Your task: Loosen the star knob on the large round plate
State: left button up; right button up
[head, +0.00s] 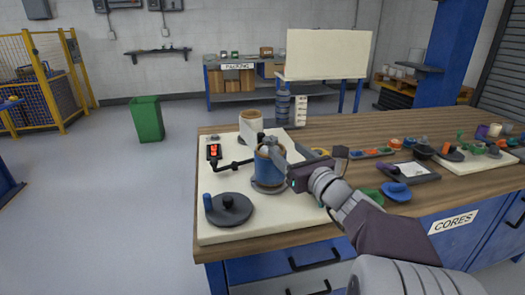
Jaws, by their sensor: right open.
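A large dark round plate (236,213) lies at the front left of the cream board. A blue upright peg stands at its left, and a small dark knob (228,200) sits near its middle; its star shape is too small to make out. My right gripper (277,158) is open at the blue roller (270,168), behind and right of the plate and apart from it. Its fingers overlap the roller's upper right side; I cannot tell whether they touch. My left gripper is out of view.
The cream board (285,215) lies on the wooden bench (375,140). A cream roller (250,127) stands behind the blue one. A black device with red buttons (214,152) lies at the left. Small parts crowd the right; the board's front is clear.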

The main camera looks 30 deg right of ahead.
aim_at(275, 143)
jog(key=w+b, duration=0.1)
jog(key=w, duration=0.8)
jog(key=shift+w+a, duration=0.15)
jog(key=shift+w, duration=0.2)
grip_shut()
